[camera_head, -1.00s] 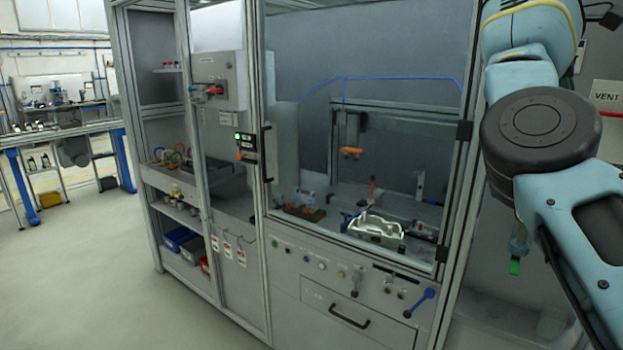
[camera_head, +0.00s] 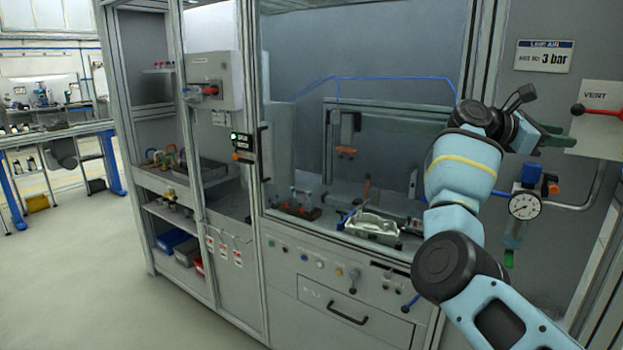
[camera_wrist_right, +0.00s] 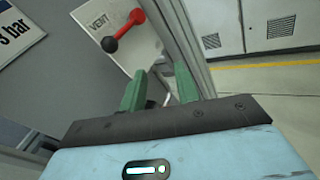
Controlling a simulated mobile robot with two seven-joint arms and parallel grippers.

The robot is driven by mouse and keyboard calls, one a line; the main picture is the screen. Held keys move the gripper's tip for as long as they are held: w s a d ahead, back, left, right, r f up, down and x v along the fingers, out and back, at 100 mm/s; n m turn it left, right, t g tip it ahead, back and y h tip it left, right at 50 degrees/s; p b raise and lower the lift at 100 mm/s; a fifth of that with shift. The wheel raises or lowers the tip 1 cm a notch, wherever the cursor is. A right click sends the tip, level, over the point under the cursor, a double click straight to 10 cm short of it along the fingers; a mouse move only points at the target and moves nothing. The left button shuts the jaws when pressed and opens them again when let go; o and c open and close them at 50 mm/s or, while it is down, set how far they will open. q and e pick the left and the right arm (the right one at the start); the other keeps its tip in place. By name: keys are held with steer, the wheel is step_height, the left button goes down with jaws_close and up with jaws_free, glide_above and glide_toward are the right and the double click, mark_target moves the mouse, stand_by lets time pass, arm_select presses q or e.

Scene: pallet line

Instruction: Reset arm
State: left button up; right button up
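My right arm (camera_head: 463,185) reaches up in front of the cabinet's right side in the head view. My right gripper (camera_head: 555,135) has green fingers pointing right, towards the VENT plate. In the right wrist view, the two fingers of the gripper (camera_wrist_right: 160,80) stand apart with nothing held between them. The red VENT lever (camera_wrist_right: 125,29) with a black hub lies beyond the fingertips, apart from them. The lever also shows at the right edge of the head view (camera_head: 595,111). My left gripper is out of view.
A pressure gauge (camera_head: 524,205) with a blue valve sits on the panel below my gripper. A "3 bar" sign (camera_head: 544,56) is above. The glazed cabinet (camera_head: 330,240) holds a grey metal part (camera_head: 370,226). Open floor (camera_head: 80,270) lies at left.

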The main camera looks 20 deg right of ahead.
steer(key=w+a+f+n+t+h, duration=0.4)
steer(key=f+n+t, duration=0.35)
steer(key=n, duration=0.45)
steer(key=w+a+f+n+t+h, duration=0.3)
steer(key=a+f+n+t+h, duration=0.4)
steer(key=n, duration=0.5)
steer(key=a+f+n+t+y, duration=0.6)
steer(key=f+n+y, duration=0.4)
steer(key=n, duration=0.2)
steer(key=a+f+n+t+y, duration=0.6)
steer(key=f+n+t+y, duration=0.1)
steer(key=f+n+y, duration=0.35)
steer(key=s+a+f+n+g+y, duration=0.3)
steer(key=s+a+f+n, duration=0.35)
steer(key=f, duration=0.25)
steer(key=s+a+f+n+g+y, duration=0.3)
steer(key=s+a+f+n+y, duration=0.25)
steer(key=f, duration=0.45)
steer(key=s+a+f+n+g, duration=0.1)
steer(key=s+a+f+g, duration=0.1)
steer(key=s, duration=0.5)
steer(key=s+a+f+n+g, duration=0.2)
steer(key=s+a+f, duration=0.1)
steer(key=s, duration=0.4)
steer(key=s+a+f+n+g, duration=0.2)
steer(key=s+a+f, duration=0.1)
steer(key=s+f, duration=0.2)
steer(key=shift+s+a, duration=0.3)
steer(key=shift+s, duration=0.85)
steer(key=shift+d, duration=0.1)
